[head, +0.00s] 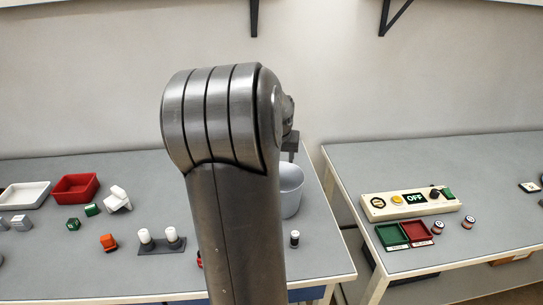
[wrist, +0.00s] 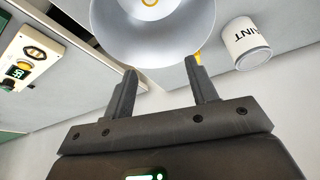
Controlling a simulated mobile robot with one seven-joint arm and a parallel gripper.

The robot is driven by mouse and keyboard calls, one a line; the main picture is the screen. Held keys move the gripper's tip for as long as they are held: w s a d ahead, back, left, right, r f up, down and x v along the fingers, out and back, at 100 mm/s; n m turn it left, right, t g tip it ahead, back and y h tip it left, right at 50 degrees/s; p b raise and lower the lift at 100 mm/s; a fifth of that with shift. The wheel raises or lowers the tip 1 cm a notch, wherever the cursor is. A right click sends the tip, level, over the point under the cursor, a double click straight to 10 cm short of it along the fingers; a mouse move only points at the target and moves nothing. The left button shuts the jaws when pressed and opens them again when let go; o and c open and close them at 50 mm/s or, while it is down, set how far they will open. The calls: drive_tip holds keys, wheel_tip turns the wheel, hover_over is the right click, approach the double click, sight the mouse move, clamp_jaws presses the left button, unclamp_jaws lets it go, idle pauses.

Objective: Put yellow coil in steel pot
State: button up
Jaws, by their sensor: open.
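A light grey steel pot (head: 291,190) stands on the left table, partly hidden behind my arm in the head view. It also shows in the wrist view (wrist: 118,40), cut off by the top edge. A small yellow ring (wrist: 150,3), which looks like the yellow coil, shows inside the pot at the top edge of the wrist view. My gripper (wrist: 163,77) is open, with nothing seen between its fingers, and its fingertips point toward the pot's near rim. In the head view my gripper (head: 290,155) is above the pot's far side, mostly hidden by my arm.
A white paint can (wrist: 246,45) stands beside the pot. A yellow bit (wrist: 197,57) shows behind the right finger; I cannot tell what it is. A red tray (head: 75,188) and small parts lie at left. A control panel (head: 410,204) sits on the right table, across a gap.

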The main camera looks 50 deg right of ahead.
drive_tip(key=w+a+r+n+t+y, duration=0.1)
drive_tip(key=w+a+r+n, duration=0.15)
drive_tip(key=a, duration=1.05)
drive_tip(key=w+a+r+n+t+y, duration=0.1)
drive_tip(key=a+r+n+t+y, duration=0.2)
drive_tip(key=a, duration=1)
drive_tip(key=s+a+n, duration=0.3)
drive_tip(key=s+a, duration=0.3)
drive_tip(key=a, duration=0.4)
drive_tip(key=s+a+r+n, duration=0.1)
drive_tip(key=s+a+n, duration=0.2)
drive_tip(key=a, duration=0.7)
drive_tip(key=s, duration=0.2)
drive_tip(key=shift+s+a+g, duration=0.3)
drive_tip(key=shift+s+a, duration=0.05)
drive_tip(key=shift+a, duration=0.05)
